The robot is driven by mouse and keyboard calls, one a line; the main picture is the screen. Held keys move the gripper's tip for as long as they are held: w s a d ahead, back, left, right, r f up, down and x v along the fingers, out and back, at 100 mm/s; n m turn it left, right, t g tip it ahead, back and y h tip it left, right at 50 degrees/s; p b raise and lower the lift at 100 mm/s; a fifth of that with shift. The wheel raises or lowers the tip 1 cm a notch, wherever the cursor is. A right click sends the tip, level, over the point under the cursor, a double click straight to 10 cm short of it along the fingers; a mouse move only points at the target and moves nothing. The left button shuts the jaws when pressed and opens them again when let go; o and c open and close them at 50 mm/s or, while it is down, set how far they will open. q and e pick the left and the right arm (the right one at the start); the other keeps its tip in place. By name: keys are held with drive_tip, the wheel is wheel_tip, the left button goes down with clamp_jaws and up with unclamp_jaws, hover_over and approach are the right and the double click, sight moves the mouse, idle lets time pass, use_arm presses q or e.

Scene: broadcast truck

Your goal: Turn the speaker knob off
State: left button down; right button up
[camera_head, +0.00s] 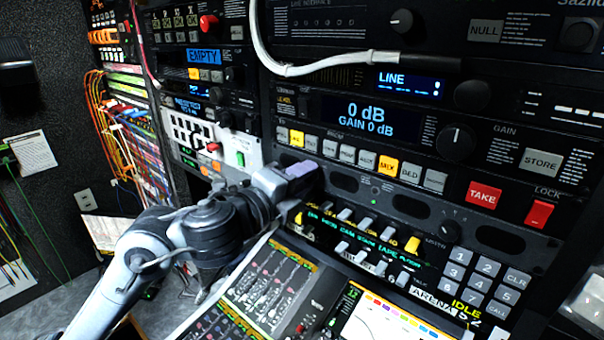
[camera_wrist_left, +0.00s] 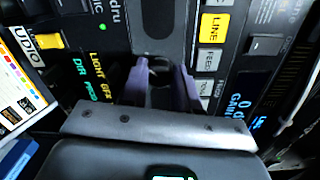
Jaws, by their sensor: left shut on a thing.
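My left gripper (camera_head: 300,170) reaches in from the left to the rack panel, below the row of white and yellow buttons. In the left wrist view its two purple fingers (camera_wrist_left: 160,75) are shut on a small dark round knob (camera_wrist_left: 159,65), one finger on each side. This looks like the speaker knob, though I cannot read a label on it or its pointer's angle. In the head view the gripper hides this knob. My right gripper is not in view.
A large gain knob (camera_head: 456,142) and a red TAKE button (camera_head: 483,195) sit to the right on the rack. A white cable (camera_head: 300,69) loops across the upper units. Below is a sloped mixing console (camera_head: 330,283). Coloured patch cables (camera_head: 125,140) hang at left.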

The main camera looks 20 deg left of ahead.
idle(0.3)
use_arm(q)
drive_tip(key=c, duration=0.8)
unclamp_jaws()
drive_tip(key=shift+s, duration=0.1)
drive_tip(key=v, duration=1)
drive_tip(key=shift+s+a, duration=0.2)
drive_tip(key=shift+s, duration=0.1)
